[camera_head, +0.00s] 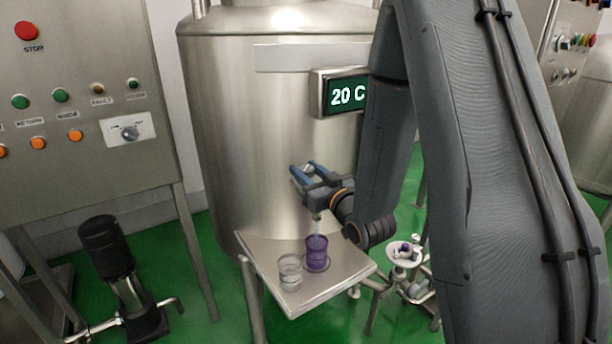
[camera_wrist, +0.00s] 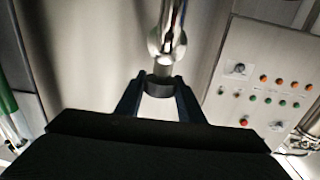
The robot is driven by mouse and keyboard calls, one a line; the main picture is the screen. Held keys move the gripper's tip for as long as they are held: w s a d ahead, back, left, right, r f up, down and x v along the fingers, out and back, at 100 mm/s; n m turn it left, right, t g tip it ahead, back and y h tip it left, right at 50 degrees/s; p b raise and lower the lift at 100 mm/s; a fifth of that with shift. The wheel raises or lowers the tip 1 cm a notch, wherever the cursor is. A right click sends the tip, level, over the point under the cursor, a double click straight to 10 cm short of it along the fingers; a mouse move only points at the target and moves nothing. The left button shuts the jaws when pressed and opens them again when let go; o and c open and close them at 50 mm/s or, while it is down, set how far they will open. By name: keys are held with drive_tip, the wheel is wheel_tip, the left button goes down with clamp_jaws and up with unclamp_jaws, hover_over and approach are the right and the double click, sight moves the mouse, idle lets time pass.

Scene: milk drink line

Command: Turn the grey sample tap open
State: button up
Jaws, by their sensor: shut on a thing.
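My gripper (camera_head: 308,170) is at the front of the steel tank, above the small steel shelf (camera_head: 283,304). Its two blue fingers also show in the wrist view (camera_wrist: 158,98). They are shut on the grey sample tap (camera_wrist: 159,82), on its dark grey end piece, with a shiny metal pipe (camera_wrist: 168,25) beyond it. In the head view my gripper hides most of the tap. A pale thin streak shows below my gripper, over a purple cup (camera_head: 317,262). The purple cup stands upright on the shelf.
A clear glass (camera_head: 290,273) stands left of the purple cup. A display (camera_head: 346,95) on the tank (camera_head: 270,110) reads 20 C. A control panel (camera_head: 80,100) and a dark pump (camera_head: 108,250) are at left. A small round tray (camera_head: 405,258) with small items is at right.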

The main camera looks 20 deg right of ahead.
drive_tip(key=n+g+y, duration=0.1)
drive_tip(key=n+y, duration=0.1)
drive_tip(key=y, duration=0.1)
drive_tip(key=n+g+y, duration=0.1)
drive_tip(key=n+y, duration=0.1)
drive_tip(key=y, duration=0.1)
drive_tip(key=shift+w+d+n+g+b, duration=0.1)
drive_tip(key=shift+d+n+g+b, duration=0.1)
drive_tip(key=shift+n+g+b, duration=0.15)
drive_tip(key=n+g+y, duration=0.2)
drive_tip(key=g, duration=0.1)
drive_tip(key=n+g+y, duration=0.3)
drive_tip(key=shift+a+r+g+y, duration=0.1)
drive_tip(key=shift+a+g+y, duration=0.05)
drive_tip(key=shift+g+y, duration=0.15)
drive_tip(key=o, duration=1.1)
drive_tip(key=shift+a, duration=0.1)
drive_tip(key=shift+c, duration=0.2)
drive_tip(key=b+v, duration=0.2)
drive_tip(key=v, duration=0.6)
